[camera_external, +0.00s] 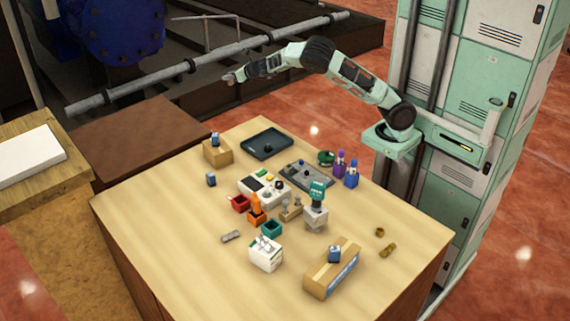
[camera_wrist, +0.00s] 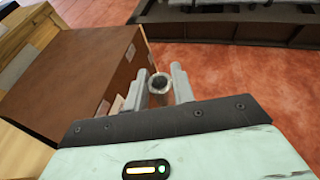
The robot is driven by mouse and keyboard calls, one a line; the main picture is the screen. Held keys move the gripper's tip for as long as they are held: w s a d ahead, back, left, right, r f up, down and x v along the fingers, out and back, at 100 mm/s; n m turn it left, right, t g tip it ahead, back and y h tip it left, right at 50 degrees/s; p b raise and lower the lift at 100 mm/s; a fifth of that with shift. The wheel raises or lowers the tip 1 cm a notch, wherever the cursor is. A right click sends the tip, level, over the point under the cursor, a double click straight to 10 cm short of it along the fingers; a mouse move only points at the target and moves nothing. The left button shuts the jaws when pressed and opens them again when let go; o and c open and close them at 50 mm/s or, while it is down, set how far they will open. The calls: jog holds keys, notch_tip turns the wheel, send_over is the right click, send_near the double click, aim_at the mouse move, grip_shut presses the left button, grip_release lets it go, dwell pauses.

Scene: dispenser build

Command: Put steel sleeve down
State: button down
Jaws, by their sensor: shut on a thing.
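My gripper (camera_external: 231,77) is held out to the left from my arm, high beyond the far edge of the table (camera_external: 150,215). In the wrist view my gripper (camera_wrist: 157,88) is shut on the steel sleeve (camera_wrist: 159,83), a short grey tube with a dark hollow end. The sleeve sits between the two grey fingers, its open end facing the camera. It is in the air, with red floor behind it. In the external view the held sleeve is too small to make out clearly. A grey cylindrical piece (camera_external: 230,236) lies on the table.
The table carries a dark tray (camera_external: 267,143), a grey tray (camera_external: 306,177), cardboard boxes (camera_external: 217,152) (camera_external: 332,271), a white device (camera_external: 264,188), a white container (camera_external: 266,254) and coloured bins (camera_external: 272,228). The left and near parts of the tabletop are bare. A pipe rail (camera_external: 150,85) runs behind.

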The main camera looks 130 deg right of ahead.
jog(key=w+a+f+b, duration=0.1)
jog(key=w+a+b, duration=0.3)
jog(key=w, duration=0.7)
jog(key=w+a+f+b, duration=0.1)
jog(key=w+a, duration=0.5)
jog(key=w, duration=0.5)
jog(key=w+a+r+b, duration=0.2)
jog(key=w+a+b, duration=0.3)
jog(key=w+a, duration=0.95)
jog(key=m+g+b, duration=0.1)
jog(key=b, duration=1)
send_over(272, 219)
jog(key=w+a, duration=0.2)
jog(key=shift+h, duration=0.3)
notch_tip(272, 219, down, 9)
jog(key=shift+s+d+f+b, duration=0.1)
jog(key=shift+s+b, duration=0.05)
jog(key=shift+b, duration=0.65)
